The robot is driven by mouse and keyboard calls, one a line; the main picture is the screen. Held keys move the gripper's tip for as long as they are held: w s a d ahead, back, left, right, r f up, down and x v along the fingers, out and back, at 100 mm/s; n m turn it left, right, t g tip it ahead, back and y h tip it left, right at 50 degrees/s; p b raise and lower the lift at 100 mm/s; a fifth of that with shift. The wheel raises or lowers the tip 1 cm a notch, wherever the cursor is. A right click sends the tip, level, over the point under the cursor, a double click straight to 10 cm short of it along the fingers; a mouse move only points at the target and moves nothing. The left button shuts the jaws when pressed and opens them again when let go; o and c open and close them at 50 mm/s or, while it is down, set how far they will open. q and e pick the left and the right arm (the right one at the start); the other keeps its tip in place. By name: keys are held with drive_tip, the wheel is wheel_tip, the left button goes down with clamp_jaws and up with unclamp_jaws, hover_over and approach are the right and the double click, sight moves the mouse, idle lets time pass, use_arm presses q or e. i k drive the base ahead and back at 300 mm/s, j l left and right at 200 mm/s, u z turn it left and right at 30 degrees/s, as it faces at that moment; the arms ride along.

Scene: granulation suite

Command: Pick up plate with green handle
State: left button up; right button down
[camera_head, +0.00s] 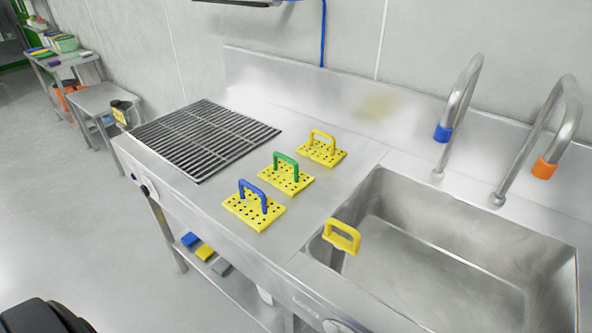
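The plate with the green handle (288,182) is a yellow perforated plate lying flat on the steel counter. Its green handle (286,163) stands up as an arch. It is the middle one of a diagonal row of plates. A yellow plate with a blue handle (253,212) lies nearer and to the left. A yellow plate with a yellow handle (322,152) lies farther back and to the right. Neither of my grippers shows in this view. A dark rounded shape, cut off at the lower left corner, is too partial to identify.
A black slatted grate (206,137) is left of the plates. A sink (440,260) with two curved taps is on the right, with a yellow handle (341,237) at its left edge. Small coloured blocks lie on the shelf below. Clear floor (80,215) lies left.

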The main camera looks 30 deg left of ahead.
sight(289, 179)
drive_tip(key=j+z, duration=0.25)
drive_tip(key=j, duration=0.2)
drive_tip(key=j+z, duration=0.25)
drive_tip(key=j, duration=0.2)
drive_tip(key=k+j+z, duration=0.1)
drive_tip(key=j+z, duration=0.15)
drive_tip(key=j, duration=0.2)
drive_tip(key=k+j+z, duration=0.25)
drive_tip(key=j, duration=0.15)
drive_tip(key=j+z, duration=0.2)
drive_tip(key=j, duration=0.25)
